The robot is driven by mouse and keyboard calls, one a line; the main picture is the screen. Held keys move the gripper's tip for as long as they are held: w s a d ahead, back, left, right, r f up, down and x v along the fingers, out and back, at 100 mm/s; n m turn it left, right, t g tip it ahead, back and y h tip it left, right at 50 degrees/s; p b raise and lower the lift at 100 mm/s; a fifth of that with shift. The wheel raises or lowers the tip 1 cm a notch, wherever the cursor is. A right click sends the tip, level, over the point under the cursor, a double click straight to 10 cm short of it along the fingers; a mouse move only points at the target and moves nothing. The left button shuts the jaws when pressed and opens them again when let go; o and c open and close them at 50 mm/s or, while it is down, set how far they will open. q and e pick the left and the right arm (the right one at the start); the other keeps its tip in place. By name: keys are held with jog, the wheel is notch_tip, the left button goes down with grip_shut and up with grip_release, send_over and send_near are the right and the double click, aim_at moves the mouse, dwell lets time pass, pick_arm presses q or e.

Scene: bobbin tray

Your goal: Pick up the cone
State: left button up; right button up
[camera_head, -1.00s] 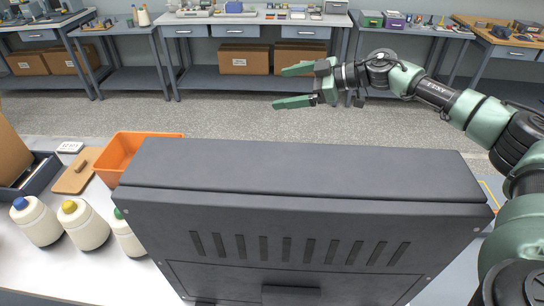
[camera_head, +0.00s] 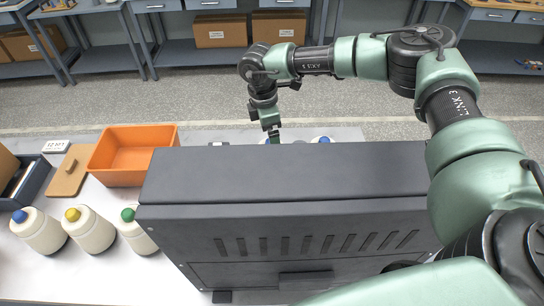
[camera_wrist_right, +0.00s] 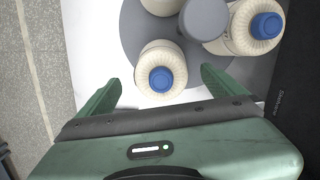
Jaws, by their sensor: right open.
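In the right wrist view, a cream cone with a blue top (camera_wrist_right: 161,79) stands on a round grey plate (camera_wrist_right: 132,38). My right gripper (camera_wrist_right: 161,84) is open, with one finger on either side of this cone, apart from it. Another blue-topped cone (camera_wrist_right: 252,28) stands at the upper right, and part of a third cone (camera_wrist_right: 160,5) shows at the top edge. In the head view, my right gripper (camera_head: 273,136) is behind the dark cabinet, which hides its fingertips and most of the cones. My left gripper is not in view.
The dark grey cabinet (camera_head: 285,172) stands tall before the plate. A grey post (camera_wrist_right: 205,18) rises among the cones. At left are an orange bin (camera_head: 132,152) and three cones with blue (camera_head: 38,230), yellow (camera_head: 88,228) and green (camera_head: 138,232) tops.

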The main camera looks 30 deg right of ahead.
jog(key=shift+a+f, duration=0.2)
jog(key=shift+f, duration=1)
jog(key=shift+d+f, duration=0.1)
jog(key=c, duration=1.9)
grip_shut()
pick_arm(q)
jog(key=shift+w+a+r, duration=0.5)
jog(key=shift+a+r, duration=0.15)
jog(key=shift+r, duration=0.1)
